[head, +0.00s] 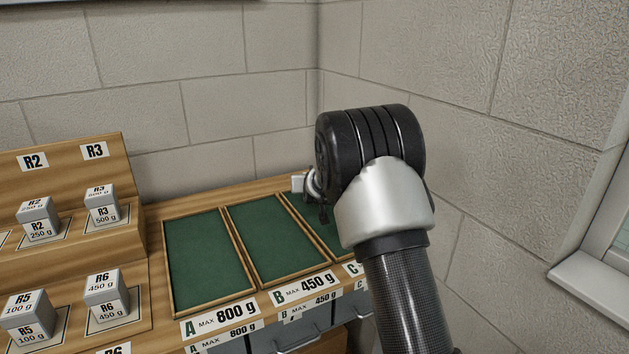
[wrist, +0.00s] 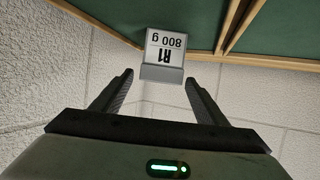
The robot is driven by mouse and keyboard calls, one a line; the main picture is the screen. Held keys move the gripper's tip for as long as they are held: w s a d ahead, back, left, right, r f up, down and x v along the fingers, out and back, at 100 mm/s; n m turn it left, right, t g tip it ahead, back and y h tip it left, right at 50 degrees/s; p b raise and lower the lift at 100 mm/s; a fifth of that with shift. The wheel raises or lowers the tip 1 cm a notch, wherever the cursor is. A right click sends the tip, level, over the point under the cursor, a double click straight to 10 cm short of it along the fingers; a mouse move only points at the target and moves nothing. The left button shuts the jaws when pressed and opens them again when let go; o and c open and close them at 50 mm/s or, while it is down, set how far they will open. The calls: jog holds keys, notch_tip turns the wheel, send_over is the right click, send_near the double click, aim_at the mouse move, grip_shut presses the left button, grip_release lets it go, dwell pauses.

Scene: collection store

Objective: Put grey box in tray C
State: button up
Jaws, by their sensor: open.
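The grey box (wrist: 162,54), labelled R1 800 g, appears upside down in the wrist view. It is at the fingertips of my gripper (wrist: 160,77), which is open with a gap on each side of the box. Behind the box is green tray lining, apparently of tray C (wrist: 120,12); I cannot tell whether the box rests on it. In the head view, tray C (head: 309,218) is the rightmost tray, mostly hidden by my arm.
Tray A (head: 205,262) and tray B (head: 272,240) are empty, left of tray C. A wooden stepped rack (head: 70,200) with several grey boxes stands on the left. Block walls (head: 480,150) close in behind and to the right.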

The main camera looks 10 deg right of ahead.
jog(key=s+r+g+y, duration=0.1)
jog(key=s+r, duration=0.3)
jog(key=s, duration=0.6)
jog(key=s+a+r+g, duration=0.1)
jog(key=s+r, duration=0.3)
jog(key=s, duration=0.5)
jog(key=s+r+g+y, duration=0.15)
jog(key=s+r, duration=0.25)
jog(key=s, duration=0.6)
jog(key=s+d+f+n+g+h, duration=0.1)
jog(key=s+g, duration=0.3)
jog(key=s, duration=2)
jog(key=shift+s+f+p, duration=0.15)
jog(key=shift+f+p, duration=0.2)
jog(key=shift+f, duration=0.35)
